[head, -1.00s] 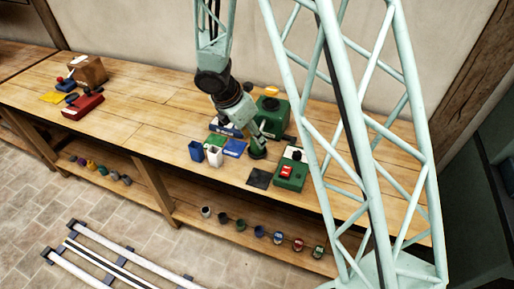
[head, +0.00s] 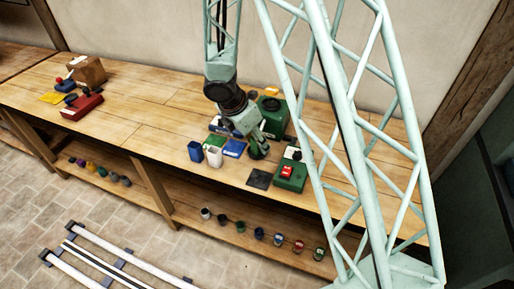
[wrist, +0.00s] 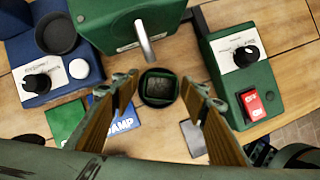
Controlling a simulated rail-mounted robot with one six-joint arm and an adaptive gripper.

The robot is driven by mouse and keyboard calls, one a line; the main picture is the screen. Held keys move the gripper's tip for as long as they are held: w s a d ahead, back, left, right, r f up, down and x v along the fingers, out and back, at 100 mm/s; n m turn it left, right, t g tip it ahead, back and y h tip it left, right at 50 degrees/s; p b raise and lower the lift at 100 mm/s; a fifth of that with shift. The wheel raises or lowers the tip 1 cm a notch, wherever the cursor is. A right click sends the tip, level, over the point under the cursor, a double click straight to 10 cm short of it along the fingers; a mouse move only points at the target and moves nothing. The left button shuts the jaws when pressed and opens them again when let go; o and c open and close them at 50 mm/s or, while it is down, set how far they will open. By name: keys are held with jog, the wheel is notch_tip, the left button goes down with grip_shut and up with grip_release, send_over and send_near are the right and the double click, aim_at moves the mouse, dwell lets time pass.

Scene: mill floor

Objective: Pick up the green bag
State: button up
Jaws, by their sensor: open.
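What looks like the green bag (wrist: 158,86) stands open-topped, seen from above in the wrist view, with a square green rim and dark inside. A round dark ring or stand surrounds it. It is below the metal spout of a green machine (wrist: 115,20). My gripper (wrist: 159,100) is open, with one finger left and one right of the bag; I cannot tell whether either touches it. In the head view my gripper (head: 257,153) is low over the bench in front of the machine and mostly hides the bag.
A green box with a red switch (head: 289,175) is close on the right, a dark pad (head: 259,179) beside it. A blue bag (head: 195,151), a white bag (head: 214,157) and a blue mat (head: 234,148) are on the left.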

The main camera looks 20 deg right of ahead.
jog(key=shift+c, duration=0.3)
jog(key=c, duration=1)
jog(key=shift+r, duration=0.15)
jog(key=shift+s+r+p, duration=0.1)
jog(key=shift+r+p, duration=0.55)
jog(key=shift+r, duration=1.1)
jog(key=s+a+r+b, duration=0.1)
jog(key=s+a, duration=0.7)
jog(key=s, duration=0.5)
jog(key=shift+s+a, duration=0.2)
jog(key=shift+r, duration=0.1)
